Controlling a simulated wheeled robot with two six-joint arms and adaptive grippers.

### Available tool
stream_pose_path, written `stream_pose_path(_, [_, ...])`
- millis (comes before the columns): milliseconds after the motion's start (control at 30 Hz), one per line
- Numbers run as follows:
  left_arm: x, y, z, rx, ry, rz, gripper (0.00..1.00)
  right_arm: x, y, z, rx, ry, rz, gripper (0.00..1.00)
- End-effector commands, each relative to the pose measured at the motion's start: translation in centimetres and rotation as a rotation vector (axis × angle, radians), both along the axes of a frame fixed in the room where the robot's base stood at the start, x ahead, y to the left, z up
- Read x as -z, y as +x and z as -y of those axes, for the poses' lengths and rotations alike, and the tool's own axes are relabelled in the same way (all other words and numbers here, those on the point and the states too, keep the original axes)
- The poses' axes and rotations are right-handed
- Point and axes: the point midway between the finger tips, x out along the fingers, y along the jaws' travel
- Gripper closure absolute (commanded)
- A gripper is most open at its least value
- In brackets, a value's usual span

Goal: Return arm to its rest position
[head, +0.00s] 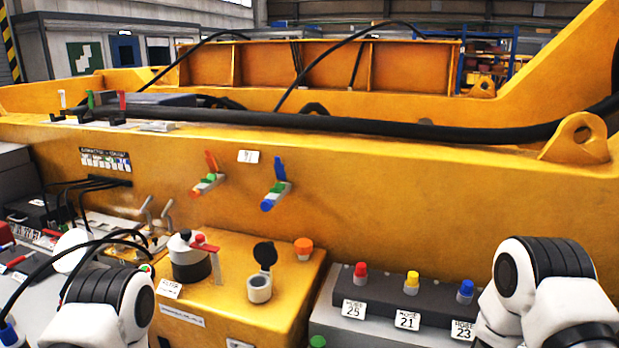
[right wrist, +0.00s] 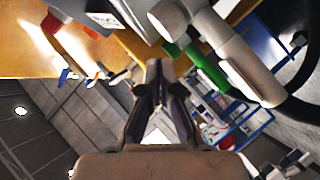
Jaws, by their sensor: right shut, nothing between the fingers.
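My right gripper (right wrist: 158,72) shows in the right wrist view, with its dark fingers together and nothing between them. It appears to be in free air, apart from the things beyond it. My right arm (head: 548,290) stands at the lower right of the head view, over the right end of a dark grey box, and its gripper is outside that view. My left arm (head: 108,305) shows at the lower left, in front of the cables. My left gripper is not seen.
A yellow casting (head: 370,185) fills the middle, with two coloured levers on its face. A grey box (head: 388,312) carries red, yellow and blue caps with tags 25, 21 and 23. A yellow block (head: 232,300) holds a grey canister (head: 190,262) and an open-lidded cup (head: 259,289). Black cables hang at left.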

Motion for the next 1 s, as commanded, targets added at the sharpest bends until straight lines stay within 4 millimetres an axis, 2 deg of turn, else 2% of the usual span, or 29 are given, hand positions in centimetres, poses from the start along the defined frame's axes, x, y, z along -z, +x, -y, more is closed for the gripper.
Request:
stream_pose_path(167, [0.0,0.0,0.0,0.0,0.0,0.0,0.49,6.7,-6.7,2.3,0.279,0.094,-0.414,1.0])
stream_pose_path(267, [0.0,0.0,0.0,0.0,0.0,0.0,0.49,10.7,-13.4,4.2,0.536,0.15,-0.715,1.0])
stream_pose_path(300, [0.0,0.0,0.0,0.0,0.0,0.0,0.49,12.0,-16.6,5.1,0.66,0.168,-0.837,1.0])
stream_pose_path(400, [0.0,0.0,0.0,0.0,0.0,0.0,0.49,13.8,-24.7,7.1,0.974,0.195,-1.091,1.0])
stream_pose_path(500, [0.0,0.0,0.0,0.0,0.0,0.0,0.49,14.0,-30.9,8.6,1.234,0.197,-1.246,1.0])
stream_pose_path(533, [0.0,0.0,0.0,0.0,0.0,0.0,0.49,13.9,-32.3,8.9,1.291,0.196,-1.273,1.0])
stream_pose_path(600, [0.0,0.0,0.0,0.0,0.0,0.0,0.49,13.7,-34.3,9.3,1.385,0.194,-1.314,1.0])
stream_pose_path(667, [0.0,0.0,0.0,0.0,0.0,0.0,0.49,13.6,-35.1,9.5,1.423,0.193,-1.328,1.0])
stream_pose_path(1000, [0.0,0.0,0.0,0.0,0.0,0.0,0.49,13.6,-35.1,9.5,1.428,0.196,-1.327,1.0])
